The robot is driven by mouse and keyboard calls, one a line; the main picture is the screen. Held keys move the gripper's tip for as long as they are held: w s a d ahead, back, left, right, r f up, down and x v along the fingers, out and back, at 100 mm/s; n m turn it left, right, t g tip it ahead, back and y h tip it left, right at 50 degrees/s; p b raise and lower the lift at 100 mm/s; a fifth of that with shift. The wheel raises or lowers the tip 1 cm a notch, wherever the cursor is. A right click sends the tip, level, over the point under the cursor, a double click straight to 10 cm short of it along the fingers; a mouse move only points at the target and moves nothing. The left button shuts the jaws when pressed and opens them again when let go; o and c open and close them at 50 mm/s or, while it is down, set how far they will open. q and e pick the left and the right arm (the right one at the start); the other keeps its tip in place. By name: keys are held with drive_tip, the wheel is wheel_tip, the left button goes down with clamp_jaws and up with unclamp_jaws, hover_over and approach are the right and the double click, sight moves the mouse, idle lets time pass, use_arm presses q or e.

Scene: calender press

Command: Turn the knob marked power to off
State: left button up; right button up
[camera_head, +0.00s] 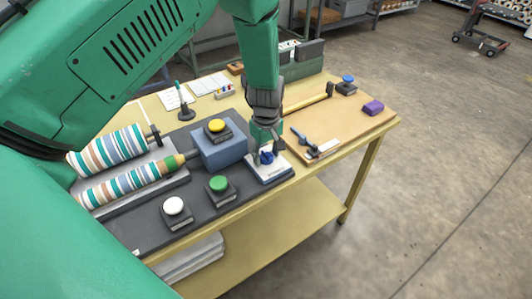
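The blue knob (267,158) sits on a white panel (270,173) at the front right of the dark press base. The label on the panel is too small to read. My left gripper (268,151) reaches down from above, with its fingers spread at either side of the knob's top. The fingers look open; I cannot tell whether either one touches the knob. Part of the knob is hidden by the gripper. My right gripper is not in view.
Left of the panel are a green button (218,184), a white button (173,206) and a yellow button (216,126) on a blue-grey box. Striped rollers (110,150) lie further left.

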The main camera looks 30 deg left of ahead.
sight(267, 153)
use_arm(q)
drive_tip(key=shift+r, duration=0.1)
wheel_tip(267, 153, up, 12)
drive_tip(key=shift+w, duration=0.15)
idle(0.5)
drive_tip(key=shift+f, duration=0.25)
